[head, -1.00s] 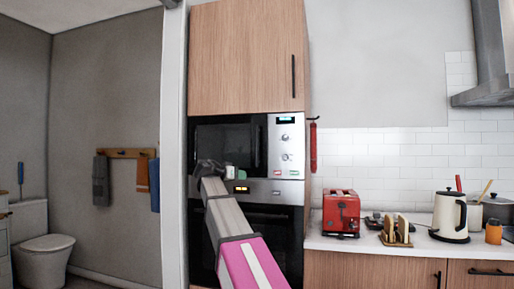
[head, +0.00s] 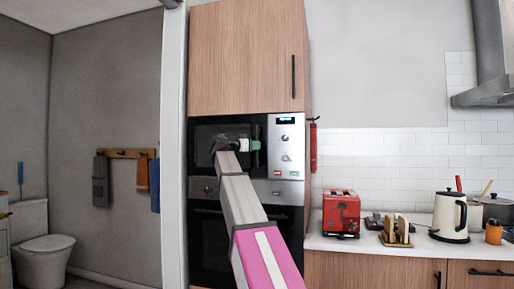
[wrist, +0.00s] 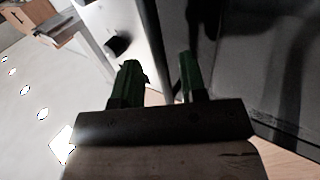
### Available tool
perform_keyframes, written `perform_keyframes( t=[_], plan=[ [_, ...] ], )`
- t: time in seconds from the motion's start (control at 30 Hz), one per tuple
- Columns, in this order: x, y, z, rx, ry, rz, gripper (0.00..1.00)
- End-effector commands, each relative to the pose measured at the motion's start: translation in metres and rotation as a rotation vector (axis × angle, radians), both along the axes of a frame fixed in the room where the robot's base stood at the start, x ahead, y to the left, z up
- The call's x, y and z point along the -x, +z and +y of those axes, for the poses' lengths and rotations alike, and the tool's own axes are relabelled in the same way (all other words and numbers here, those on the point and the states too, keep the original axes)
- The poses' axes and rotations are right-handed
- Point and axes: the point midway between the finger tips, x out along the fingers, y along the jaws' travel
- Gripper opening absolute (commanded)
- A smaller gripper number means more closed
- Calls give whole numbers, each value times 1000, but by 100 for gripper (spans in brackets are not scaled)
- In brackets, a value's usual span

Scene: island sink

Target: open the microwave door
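The microwave (head: 285,150) is built into the tall wood cabinet, with a dark door (head: 204,135) on the left and a silver control panel on the right. The door looks shut. Its dark upright handle (head: 262,129) is at the door's right edge, partly covered by my gripper. My gripper (head: 257,145) is in front of the handle. In the wrist view, its two green fingers (wrist: 158,70) are apart, with the pale panel to the left and the dark door to the right. I cannot tell whether the handle is between the fingers.
An oven (head: 207,240) sits below the microwave. A red toaster (head: 341,212), a toast rack (head: 396,232) and a kettle (head: 449,216) stand on the counter (head: 345,244) at the right. A red extinguisher-like object (head: 313,147) hangs beside the cabinet.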

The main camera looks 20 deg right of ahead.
Motion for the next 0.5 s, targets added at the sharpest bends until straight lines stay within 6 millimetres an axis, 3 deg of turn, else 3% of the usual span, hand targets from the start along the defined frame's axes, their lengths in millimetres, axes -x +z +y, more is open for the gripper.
perform_keyframes(
  t=[0.2,0.5],
  plan=[
    [-10,0,-20,-1,0,0,39],
    [-11,-1,-24,-1,1,0,39]
  ],
)
